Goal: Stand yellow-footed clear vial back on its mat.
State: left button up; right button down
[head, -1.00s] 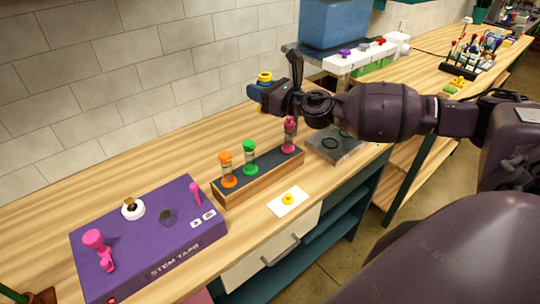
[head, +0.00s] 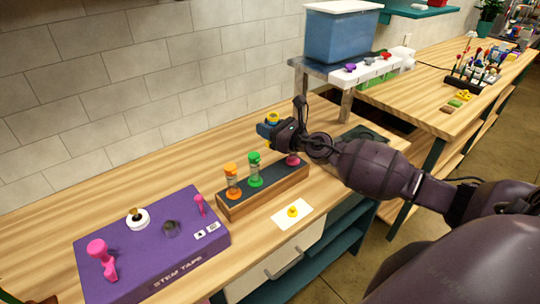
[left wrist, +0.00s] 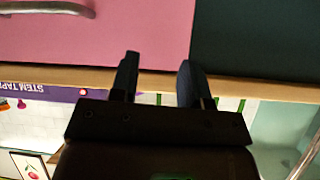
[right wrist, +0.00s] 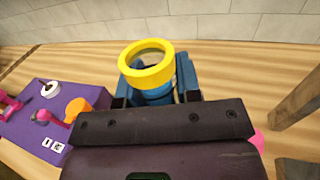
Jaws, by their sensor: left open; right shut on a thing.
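The vial shows as a yellow ring (right wrist: 147,65) above the jaws in the right wrist view; most of its body is hidden, and I cannot tell whether the ring is its foot or its rim. My right gripper (head: 270,128) is shut on it, holding it behind the vial rack, apart from the mat. A white mat (head: 281,220) with a small yellow piece (head: 292,212) on it lies in front of the rack near the counter's front edge. My left gripper (left wrist: 155,80) is open and empty; it is outside the head view.
The wooden rack (head: 240,207) holds vials with orange (head: 232,182), green (head: 254,170) and pink (head: 293,160) parts. A purple stem tape box (head: 150,245) stands at left. A raised shelf with a blue bin (head: 340,38) stands behind right. Counter behind the rack is clear.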

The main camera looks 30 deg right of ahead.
jog(key=shift+s+d+f, duration=0.15)
jog(key=shift+d+f, duration=0.1)
jog(key=shift+f, duration=0.6)
notch_tip(320, 180, down, 4)
jog(key=shift+b, duration=1)
jog(key=shift+f, duration=0.45)
jog(key=shift+f+b, duration=0.4)
notch_tip(320, 180, down, 3)
jog(key=shift+r+b, duration=0.1)
jog(key=shift+b, duration=0.5)
pick_arm(q)
jog(key=shift+w+d+f, duration=0.1)
jog(key=shift+w+f, duration=0.2)
jog(key=shift+f, duration=0.25)
jog(key=shift+w+f, duration=0.3)
jog(key=shift+f, duration=0.2)
jog(key=shift+w, duration=0.1)
